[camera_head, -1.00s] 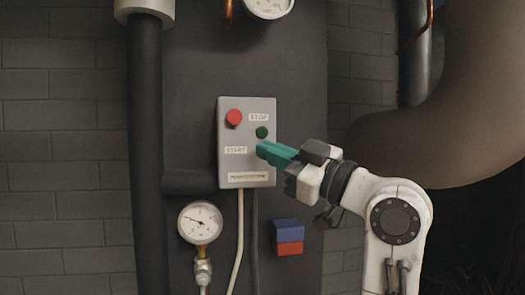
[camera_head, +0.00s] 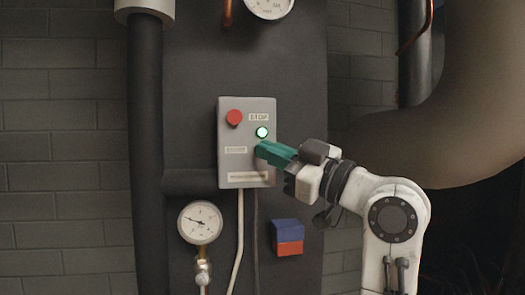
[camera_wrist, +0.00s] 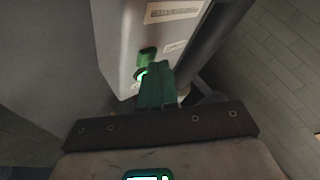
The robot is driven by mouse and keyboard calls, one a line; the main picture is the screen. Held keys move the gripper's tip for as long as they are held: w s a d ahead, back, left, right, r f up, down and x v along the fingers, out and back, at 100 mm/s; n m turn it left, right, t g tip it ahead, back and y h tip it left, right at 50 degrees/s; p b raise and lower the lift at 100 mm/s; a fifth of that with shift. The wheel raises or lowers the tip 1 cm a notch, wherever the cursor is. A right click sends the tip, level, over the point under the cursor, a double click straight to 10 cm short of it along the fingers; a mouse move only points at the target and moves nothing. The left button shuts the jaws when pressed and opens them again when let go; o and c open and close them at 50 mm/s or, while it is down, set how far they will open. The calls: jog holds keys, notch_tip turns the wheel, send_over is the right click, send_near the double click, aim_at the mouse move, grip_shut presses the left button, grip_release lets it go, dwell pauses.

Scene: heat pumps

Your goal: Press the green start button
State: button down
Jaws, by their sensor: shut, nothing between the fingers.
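The grey control box (camera_head: 228,170) is fixed on the dark panel. It has a red knob (camera_head: 234,117) near a STOP label and a small round lamp (camera_head: 262,132), which glows bright green-white. My gripper (camera_head: 266,150) is shut and empty, with its teal fingertips at the box just below the lamp, level with the START label (camera_head: 236,150). The fingertips hide the start button in the head view. In the wrist view a green button (camera_wrist: 147,56) sits right beside the teal fingertips (camera_wrist: 157,75), with the glow next to it. Firm contact is hard to tell.
A pressure gauge (camera_head: 200,222) stands lower left of the box, and a blue and red block (camera_head: 288,237) is lower right. A white cable (camera_head: 238,245) hangs from the box. A thick pipe (camera_head: 470,130) curves close behind my arm at right.

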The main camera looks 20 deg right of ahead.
jog(key=shift+s+a, duration=0.1)
jog(key=shift+s, duration=0.5)
jog(key=shift+s+a, duration=0.25)
jog(key=shift+s, duration=1)
jog(key=shift+s+a, duration=0.2)
jog(key=shift+s, duration=1)
